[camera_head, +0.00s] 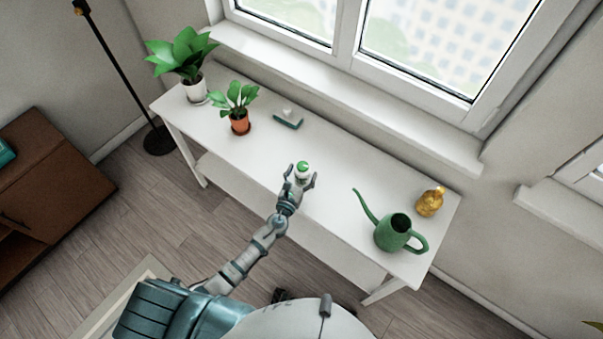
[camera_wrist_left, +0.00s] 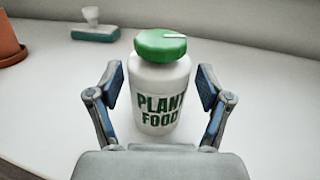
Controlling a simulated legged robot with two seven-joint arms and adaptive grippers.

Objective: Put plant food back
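The plant food (camera_head: 302,174) is a white bottle with a green lid, upright on the white table (camera_head: 340,215). In the left wrist view the bottle (camera_wrist_left: 161,90) faces me with its "PLANT FOOD" label. My left gripper (camera_head: 301,176) is open around the bottle, with one finger on each side. In the left wrist view gaps show between the left gripper's fingers (camera_wrist_left: 160,90) and the bottle, so they do not touch it. My right gripper is not in view.
A potted plant (camera_head: 239,122) and a larger one in a white pot (camera_head: 195,90) stand at the table's left. A small teal-based item (camera_head: 288,121) lies near the back. A green watering can (camera_head: 393,233) and an amber bottle (camera_head: 429,202) stand at the right.

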